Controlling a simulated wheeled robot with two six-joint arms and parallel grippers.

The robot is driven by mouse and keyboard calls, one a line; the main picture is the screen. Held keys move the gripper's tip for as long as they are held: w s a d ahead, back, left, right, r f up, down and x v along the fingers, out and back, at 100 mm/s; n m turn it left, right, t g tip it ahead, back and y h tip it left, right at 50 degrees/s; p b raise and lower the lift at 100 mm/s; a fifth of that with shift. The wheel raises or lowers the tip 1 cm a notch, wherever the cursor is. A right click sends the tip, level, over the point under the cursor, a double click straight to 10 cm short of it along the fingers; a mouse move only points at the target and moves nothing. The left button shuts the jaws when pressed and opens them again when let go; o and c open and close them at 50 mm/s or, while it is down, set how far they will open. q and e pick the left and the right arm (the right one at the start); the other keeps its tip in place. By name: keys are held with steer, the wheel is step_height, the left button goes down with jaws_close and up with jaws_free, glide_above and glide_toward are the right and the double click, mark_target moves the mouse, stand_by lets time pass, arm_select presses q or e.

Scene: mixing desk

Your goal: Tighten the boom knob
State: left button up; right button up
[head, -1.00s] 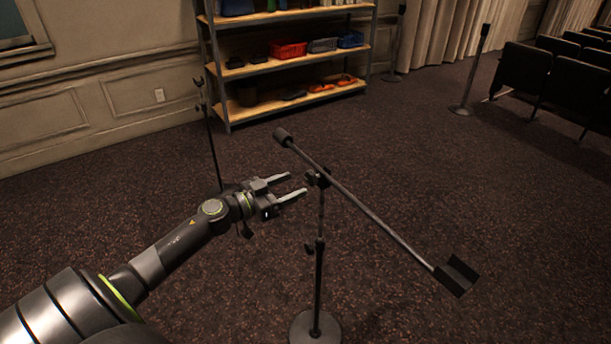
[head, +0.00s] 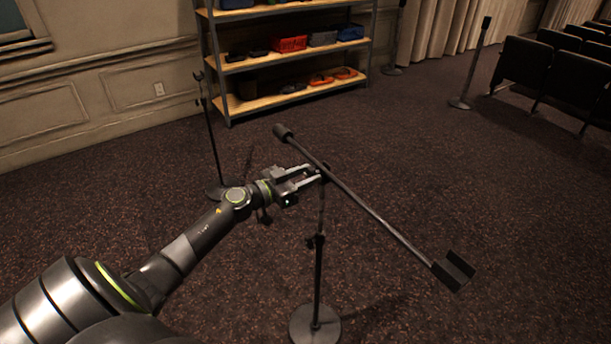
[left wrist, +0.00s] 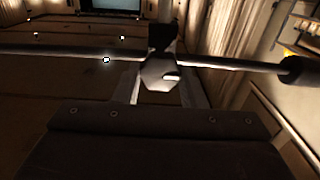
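The microphone stand (head: 318,275) stands upright on a round base, with a long boom (head: 375,213) clamped tilted across its top. My left gripper (head: 318,174) is at the clamp from the left. Its two fingers are apart, one on each side of the knob, and I see no firm contact. In the head view the fingertips hide most of the knob. My right gripper is not in view.
Another thin stand (head: 211,130) is behind my left arm. A shelf unit (head: 290,57) stands at the wall. Carpet around the stand is clear.

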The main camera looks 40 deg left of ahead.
arm_select(q)
steer(key=shift+c, duration=0.9)
steer(key=shift+m, duration=0.3)
steer(key=m+p, duration=0.1)
steer(key=m, duration=0.1)
steer(key=shift+m+p, duration=0.3)
steer(key=shift+m, duration=0.1)
steer(key=m, duration=0.2)
steer(key=shift+m, duration=0.4)
steer(key=m, duration=0.2)
steer(key=shift+d+f+m+p, duration=0.1)
steer(key=shift+m+p, duration=0.2)
steer(key=m, duration=0.4)
steer(key=shift+s+f+m+b, duration=0.1)
steer(key=shift+m+b, duration=0.2)
steer(key=shift+b, duration=0.05)
steer(key=shift+f+m+b, duration=0.1)
steer(key=shift+m+b, duration=0.5)
steer(key=shift+m, duration=1.7)
